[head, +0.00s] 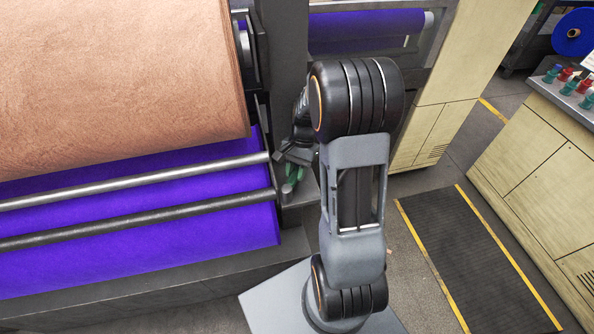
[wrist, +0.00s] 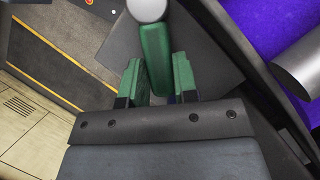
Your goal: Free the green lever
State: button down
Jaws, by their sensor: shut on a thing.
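The green lever (wrist: 155,52) shows in the wrist view as a green bar with a pale round end at the top of the picture. My gripper (wrist: 156,78) has a green-faced finger on each side of the lever and is shut on it. In the head view my gripper (head: 291,172) is small and partly hidden behind my arm, at the right end of the rollers beside the dark machine frame. A bit of green shows there, too small to tell lever from fingers.
A brown felt roll (head: 110,75) lies above purple felt (head: 140,245) at left. A silver bar (head: 130,180) and a dark bar (head: 130,220) cross in front, ending close to my gripper. A striped-edge mat (head: 475,260) and cream cabinet (head: 545,185) stand at right, with floor between.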

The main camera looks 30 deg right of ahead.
aim_at(293, 177)
dwell(0.3)
jog(key=c, duration=0.9)
grip_release()
jog(key=shift+r, duration=0.15)
jog(key=shift+w+r, duration=0.1)
jog(key=shift+r, duration=0.2)
jog(key=r, duration=0.1)
jog(key=r+b, duration=0.1)
jog(key=shift+s+a+r, duration=0.1)
jog(key=shift+s+r, duration=0.1)
jog(key=shift+r, duration=0.15)
jog(key=s+a+r, duration=0.1)
jog(key=s+r, duration=0.2)
jog(key=s, duration=0.1)
jog(key=s+r+b, duration=0.1)
jog(key=s+r, duration=0.2)
jog(key=s, duration=0.2)
jog(key=s+a+r+b, duration=0.1)
jog(key=s+r, duration=0.2)
jog(key=s, duration=0.1)
jog(key=shift+s+a+r, duration=0.25)
jog(key=shift+a, duration=0.1)
